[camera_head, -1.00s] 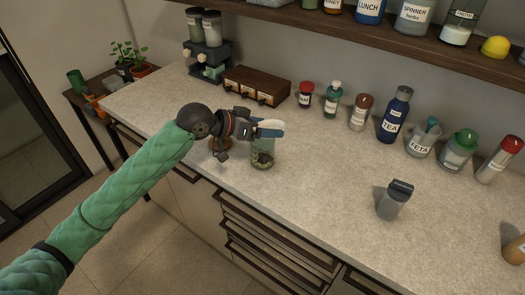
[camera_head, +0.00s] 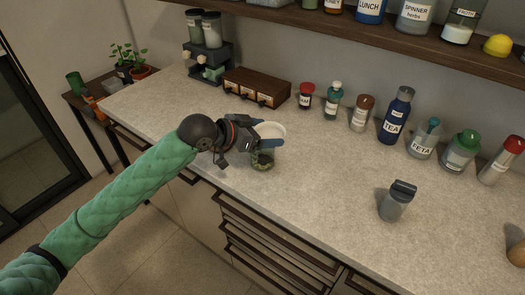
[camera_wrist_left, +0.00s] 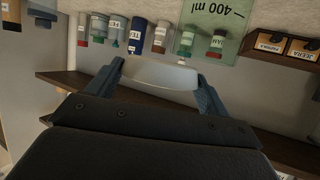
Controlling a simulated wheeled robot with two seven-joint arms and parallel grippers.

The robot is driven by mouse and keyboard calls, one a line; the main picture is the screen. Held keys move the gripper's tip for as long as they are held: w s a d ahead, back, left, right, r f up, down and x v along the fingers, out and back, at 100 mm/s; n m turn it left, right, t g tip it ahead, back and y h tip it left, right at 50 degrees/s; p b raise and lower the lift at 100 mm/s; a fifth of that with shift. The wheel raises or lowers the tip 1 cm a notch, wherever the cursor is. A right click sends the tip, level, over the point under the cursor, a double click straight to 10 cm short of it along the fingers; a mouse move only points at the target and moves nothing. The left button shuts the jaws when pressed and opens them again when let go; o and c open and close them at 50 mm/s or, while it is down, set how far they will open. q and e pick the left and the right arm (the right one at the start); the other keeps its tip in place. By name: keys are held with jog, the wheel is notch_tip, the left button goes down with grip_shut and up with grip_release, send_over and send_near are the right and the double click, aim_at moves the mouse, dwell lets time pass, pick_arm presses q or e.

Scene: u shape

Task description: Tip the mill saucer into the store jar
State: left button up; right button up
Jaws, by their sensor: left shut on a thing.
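The white saucer (camera_head: 271,130) is held by my left gripper (camera_head: 268,142), whose blue fingers are shut on its rim. The saucer is steeply tilted above the glass jar (camera_head: 263,164), with its pale face showing in the head view. The jar stands upright on the counter with dark green bits at its bottom; the gripper hides its upper part. In the left wrist view the saucer (camera_wrist_left: 160,75) sits between the fingertips (camera_wrist_left: 158,82), and clear greenish glass marked 400 ml (camera_wrist_left: 220,25) shows beyond. I cannot tell whether anything remains on the saucer. My right gripper is out of view.
A two-hopper mill (camera_head: 207,50) stands at the back left beside a wooden drawer box (camera_head: 256,88). Several labelled jars and bottles line the wall, including a blue TEA bottle (camera_head: 396,115). A grey-lidded container (camera_head: 397,200) stands front right. The counter middle is clear.

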pick_arm(q)
jog(key=shift+s+r, duration=0.15)
jog(key=shift+r, duration=0.05)
jog(key=shift+s+d+r+p, duration=0.3)
jog(key=shift+s+r+p, duration=0.15)
jog(key=shift+s+p, duration=0.25)
jog(key=shift+s+d+r+p, duration=0.3)
jog(key=shift+s+r+p, duration=0.15)
jog(key=shift+s+p, duration=0.2)
jog(key=shift+s+d+r+p, duration=0.2)
jog(key=shift+s+p, duration=0.15)
jog(key=shift+s, duration=0.05)
jog(key=shift+s+d+r+p, duration=0.2)
jog(key=shift+s+p, duration=0.1)
jog(key=shift+s, duration=0.1)
